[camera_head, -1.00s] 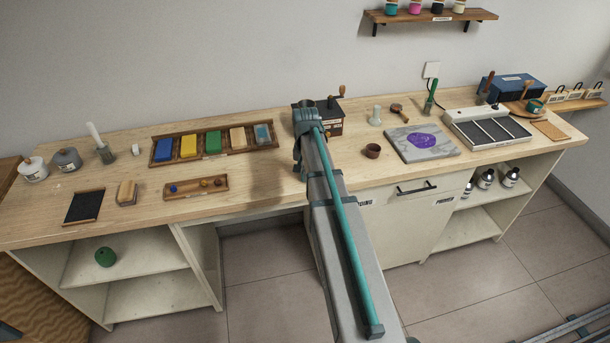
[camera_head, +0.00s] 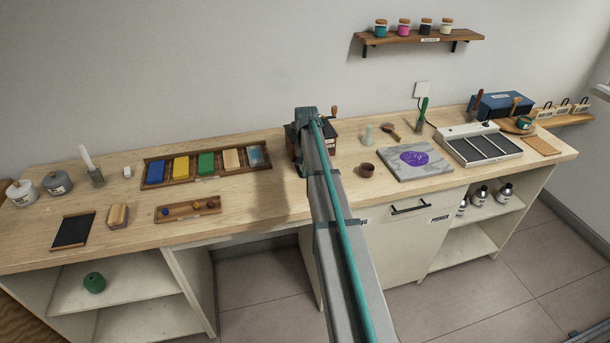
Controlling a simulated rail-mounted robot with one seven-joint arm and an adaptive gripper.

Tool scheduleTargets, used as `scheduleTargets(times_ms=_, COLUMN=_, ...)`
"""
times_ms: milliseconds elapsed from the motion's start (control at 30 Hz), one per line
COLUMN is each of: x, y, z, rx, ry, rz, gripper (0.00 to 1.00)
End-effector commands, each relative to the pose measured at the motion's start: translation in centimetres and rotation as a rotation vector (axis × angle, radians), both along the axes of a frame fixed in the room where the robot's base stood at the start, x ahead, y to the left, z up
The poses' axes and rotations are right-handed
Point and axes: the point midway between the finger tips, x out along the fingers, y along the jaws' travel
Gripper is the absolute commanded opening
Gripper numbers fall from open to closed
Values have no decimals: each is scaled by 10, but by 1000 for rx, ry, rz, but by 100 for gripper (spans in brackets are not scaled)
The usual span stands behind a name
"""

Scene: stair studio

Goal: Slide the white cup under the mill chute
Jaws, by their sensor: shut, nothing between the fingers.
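The mill (camera_head: 325,130), a dark box with a wooden-knobbed crank, stands at the back middle of the bench, largely behind my arm. Its chute is hidden. My arm reaches over the bench to the mill's left front. My gripper (camera_head: 298,160) is mostly hidden by the arm, at its far end, low beside the mill; it is shut and holds nothing I can see. No white cup shows clearly by the mill; the arm may hide it. A small white piece (camera_head: 127,172) stands at the back left, and a pale cylinder (camera_head: 367,134) right of the mill.
A brown bowl (camera_head: 367,170) and a grey slab (camera_head: 416,160) with a purple patch lie right of my arm. A wooden tray of coloured blocks (camera_head: 215,174) and a smaller tray (camera_head: 188,209) lie left. The front edge of the bench (camera_head: 250,222) is clear.

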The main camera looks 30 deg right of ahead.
Motion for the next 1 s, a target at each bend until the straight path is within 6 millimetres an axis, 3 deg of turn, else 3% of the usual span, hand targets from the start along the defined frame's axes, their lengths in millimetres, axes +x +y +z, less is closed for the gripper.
scheduleTargets(times_ms=267, x=-5, y=3, z=0, rx=0, ry=0, rz=0, gripper=0)
scheduleTargets(times_ms=533, x=-39, y=25, z=1, rx=0, ry=0, rz=2, gripper=0)
scheduleTargets(times_ms=600, x=-31, y=21, z=13, rx=-2, ry=-5, rz=1, gripper=0)
scheduleTargets(times_ms=1000, x=-31, y=21, z=81, rx=0, ry=-2, rz=1, gripper=0)
